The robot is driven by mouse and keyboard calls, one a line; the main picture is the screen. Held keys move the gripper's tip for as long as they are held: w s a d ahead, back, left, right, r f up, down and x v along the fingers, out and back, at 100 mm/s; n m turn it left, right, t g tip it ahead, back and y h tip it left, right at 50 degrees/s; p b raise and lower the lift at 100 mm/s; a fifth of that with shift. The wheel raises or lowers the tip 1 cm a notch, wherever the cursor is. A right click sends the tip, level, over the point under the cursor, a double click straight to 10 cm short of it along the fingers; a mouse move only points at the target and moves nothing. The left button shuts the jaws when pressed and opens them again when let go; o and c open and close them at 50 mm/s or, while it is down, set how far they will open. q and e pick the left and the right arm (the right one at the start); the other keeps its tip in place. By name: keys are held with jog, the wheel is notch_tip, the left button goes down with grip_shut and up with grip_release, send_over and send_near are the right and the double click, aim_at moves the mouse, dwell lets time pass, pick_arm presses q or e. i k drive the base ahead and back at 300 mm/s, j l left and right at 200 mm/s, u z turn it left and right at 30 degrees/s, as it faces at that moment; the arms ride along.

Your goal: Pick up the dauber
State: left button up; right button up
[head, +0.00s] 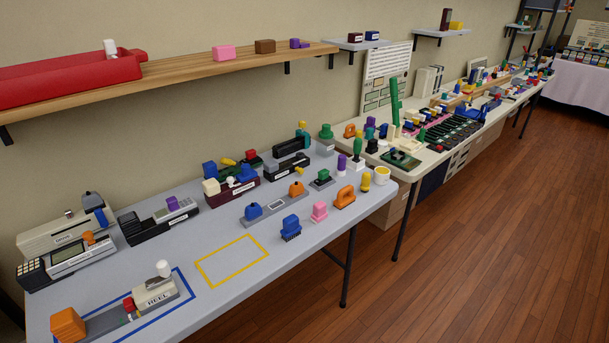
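I cannot tell for certain which thing is the dauber. Several small handled things stand near the right end of the near table. A blue block-like thing with a dark, bristly underside (291,227) stands by the front edge. A pink knobbed thing (319,211) and an orange looped-handle thing (345,197) stand to its right. Neither of my grippers is in view.
The grey near table (215,312) has a bare yellow outlined rectangle (231,261) and a blue outline around a device labelled REEL (157,293). Devices line its back. A wall shelf (190,66) overhangs it. A second crowded table (432,154) stands beyond. The wooden floor (470,250) at right is clear.

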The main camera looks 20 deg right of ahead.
aim_at(367, 177)
jog(key=i+l+u, duration=0.15)
jog(key=l+u, duration=0.2)
jog(key=l, duration=0.3)
jog(key=i+l+u, duration=0.1)
jog(key=l+u, duration=0.3)
jog(key=l, duration=0.25)
jog(key=l+u, duration=0.35)
jog(key=l, duration=0.3)
